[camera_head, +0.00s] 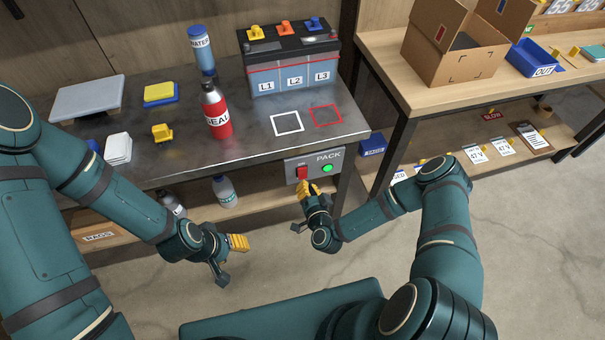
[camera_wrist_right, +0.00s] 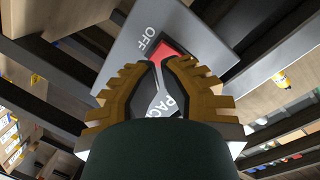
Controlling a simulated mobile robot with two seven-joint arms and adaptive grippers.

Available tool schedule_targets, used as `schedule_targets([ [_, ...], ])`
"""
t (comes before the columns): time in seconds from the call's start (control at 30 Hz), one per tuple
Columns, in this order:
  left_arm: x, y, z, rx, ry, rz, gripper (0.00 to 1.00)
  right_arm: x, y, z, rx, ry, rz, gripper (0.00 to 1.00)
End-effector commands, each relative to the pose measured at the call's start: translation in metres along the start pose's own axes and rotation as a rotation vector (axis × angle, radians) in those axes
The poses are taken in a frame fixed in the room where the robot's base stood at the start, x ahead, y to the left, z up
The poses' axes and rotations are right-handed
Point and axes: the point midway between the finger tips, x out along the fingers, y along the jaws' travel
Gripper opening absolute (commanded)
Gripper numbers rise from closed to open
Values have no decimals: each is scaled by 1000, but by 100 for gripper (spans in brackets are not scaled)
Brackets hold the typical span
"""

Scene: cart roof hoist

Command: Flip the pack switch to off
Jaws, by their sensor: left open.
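The pack switch (camera_head: 302,172) is a red rocker on a grey PACK box (camera_head: 316,158) under the workbench's front right corner. A green lamp (camera_head: 327,168) on the box is lit. In the right wrist view the red rocker (camera_wrist_right: 174,49) shows beside the word OFF, just past my fingertips. My right gripper (camera_head: 311,188) is right in front of the switch; its tips (camera_wrist_right: 160,63) are close together, and contact with the rocker cannot be told. My left gripper (camera_head: 232,258) is open and empty in front of the bench.
On the bench stand a battery (camera_head: 290,65), a red SEAL bottle (camera_head: 216,112), a blue WATER bottle (camera_head: 201,48) and a yellow piece (camera_head: 162,133). White and red squares mark the bench top. A shelf with bottles lies below. A second bench (camera_head: 400,90) stands right.

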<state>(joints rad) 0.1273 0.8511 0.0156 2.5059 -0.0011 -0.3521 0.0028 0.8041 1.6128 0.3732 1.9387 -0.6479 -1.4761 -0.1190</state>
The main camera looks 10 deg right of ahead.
Motion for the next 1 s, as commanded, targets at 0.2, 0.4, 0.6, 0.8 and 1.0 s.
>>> schedule_targets([
  [0.2, 0, 0, 0, 0, 0, 0, 47, 0, 0, 0, 0, 0, 0, 0],
  [0.4, 0, 0, 0, 0, 0, 0, 47, 0, 0, 0, 0, 0, 0, 0],
  [0.6, 1, 0, 0, 0, 0, 0, 47, 3, 0, 0, 0, 0, 0, 0],
  [0.8, 2, -1, 0, 0, 0, 0, 47, 5, 0, 0, -1, 0, 0, 0],
  [1.0, 3, -1, 0, 0, 0, 0, 47, 8, 0, 0, -1, 0, 0, 0],
])
